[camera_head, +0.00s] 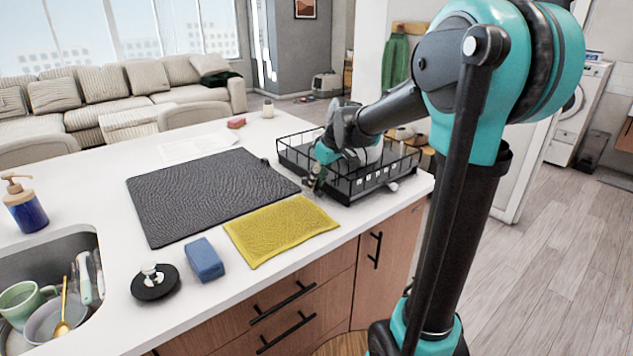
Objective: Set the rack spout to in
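The black wire dish rack (372,187) stands at the far right corner of the white island counter. A small light piece (393,186), possibly the spout, sticks out low at the rack's front right side. I cannot tell its exact setting. My gripper (316,180) is at the rack's front left corner, pointing down, close to the rim. Its fingers are small and partly lost against the rack, so I cannot tell whether they are open or touching it. My forearm passes over the rack and hides part of its inside.
A dark drying mat (205,195), a yellow cloth (280,229), a blue sponge (205,260) and a black sink stopper (154,282) lie on the counter. The sink (65,245) holds dishes at left. A soap bottle (24,205) stands beside it. Open floor lies to the right.

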